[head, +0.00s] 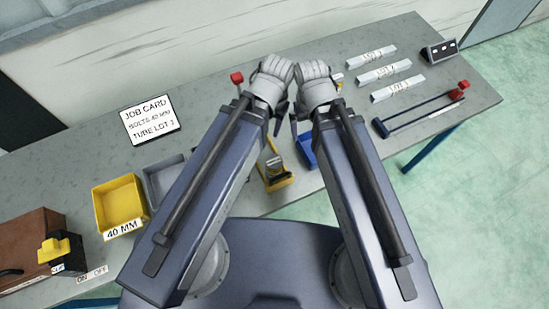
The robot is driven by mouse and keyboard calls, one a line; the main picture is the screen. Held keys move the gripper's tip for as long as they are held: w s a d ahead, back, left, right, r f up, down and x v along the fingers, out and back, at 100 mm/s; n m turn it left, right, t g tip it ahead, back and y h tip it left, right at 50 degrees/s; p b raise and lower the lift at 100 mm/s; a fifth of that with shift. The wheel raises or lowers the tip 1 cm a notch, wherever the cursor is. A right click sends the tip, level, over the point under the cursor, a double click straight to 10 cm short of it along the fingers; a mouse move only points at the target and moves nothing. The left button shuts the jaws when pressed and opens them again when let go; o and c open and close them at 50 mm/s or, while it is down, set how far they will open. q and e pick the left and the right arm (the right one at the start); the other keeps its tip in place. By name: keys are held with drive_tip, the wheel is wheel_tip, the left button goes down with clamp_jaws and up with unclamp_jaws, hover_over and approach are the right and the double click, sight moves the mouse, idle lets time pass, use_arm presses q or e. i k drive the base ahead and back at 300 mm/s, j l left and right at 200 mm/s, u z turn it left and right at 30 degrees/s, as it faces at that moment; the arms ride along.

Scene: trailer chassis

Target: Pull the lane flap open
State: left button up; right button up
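I cannot clearly pick out the lane flap. A red knob (237,77) on a thin stem stands just left of my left wrist. A yellow fixture (276,172) with a dark and metallic part sits on the bench between my forearms. A blue bin (306,150) is partly hidden by my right arm. My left gripper (279,119) and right gripper (294,121) are close together over the middle of the bench. Only dark parts of them show below the pale wrists, so their opening is hidden. I see nothing held in either.
The grey bench (225,75) carries a job card (150,119), a yellow 40 MM bin (119,202), a grey bin (166,178) and a brown box (25,240) at left. White LOT strips (383,73), a black rail tool (425,110) and a dark box (439,50) lie right.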

sight(273, 186)
drive_tip(key=k+z, duration=0.2)
drive_tip(key=z, duration=0.15)
drive_tip(key=k+z, duration=0.15)
drive_tip(key=z, duration=0.15)
drive_tip(key=k+u, duration=0.15)
drive_tip(key=u, duration=0.2)
drive_tip(key=k+l+u, duration=0.1)
drive_tip(key=u, duration=0.2)
drive_tip(key=k+l, duration=0.2)
drive_tip(key=l, duration=0.15)
drive_tip(key=k+l+z, duration=0.15)
drive_tip(key=l, duration=0.15)
